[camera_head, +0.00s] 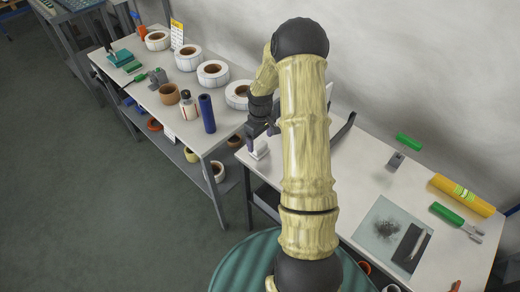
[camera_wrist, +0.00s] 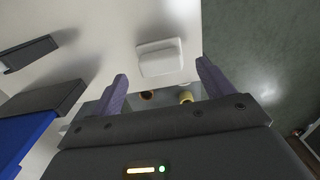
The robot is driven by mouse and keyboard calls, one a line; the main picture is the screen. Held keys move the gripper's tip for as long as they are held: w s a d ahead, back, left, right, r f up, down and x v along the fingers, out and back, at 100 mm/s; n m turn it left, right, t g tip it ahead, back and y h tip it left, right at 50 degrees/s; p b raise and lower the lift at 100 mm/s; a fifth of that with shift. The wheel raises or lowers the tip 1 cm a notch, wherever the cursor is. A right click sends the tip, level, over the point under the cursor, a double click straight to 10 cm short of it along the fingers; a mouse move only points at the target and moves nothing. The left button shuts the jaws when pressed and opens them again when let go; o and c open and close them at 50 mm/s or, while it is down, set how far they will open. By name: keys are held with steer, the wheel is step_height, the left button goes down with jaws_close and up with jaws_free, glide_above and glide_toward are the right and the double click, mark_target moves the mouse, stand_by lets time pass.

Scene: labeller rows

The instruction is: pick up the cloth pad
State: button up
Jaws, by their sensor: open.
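A small white block-like pad, which I take to be the cloth pad (camera_wrist: 160,58), lies on the white table top close to its edge in the wrist view. In the head view the cloth pad (camera_head: 260,150) shows just below my gripper, partly covered by it. My gripper (camera_wrist: 161,73) is open, with its two purple fingers apart and nothing between them. The pad lies beyond the fingertips, roughly centred between them. In the head view my gripper (camera_head: 261,137) is at the near-left end of the right table, partly hidden by my arm.
The right table (camera_head: 355,165) also bears a grey-green mat (camera_head: 372,239), a yellow roll (camera_head: 462,195) and a green-handled tool (camera_head: 447,214). A dark bracket (camera_head: 343,128) stands behind my arm. The left table holds label rolls (camera_head: 213,73) and a blue cylinder (camera_head: 207,113).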

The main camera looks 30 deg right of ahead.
mark_target(260, 145)
step_height(260, 145, down, 4)
steer(key=shift+w+f+p, duration=0.1)
steer(key=shift+f+p, duration=0.15)
steer(key=shift+p, duration=0.15)
steer(key=shift+c, duration=0.4)
steer(key=c, duration=1)
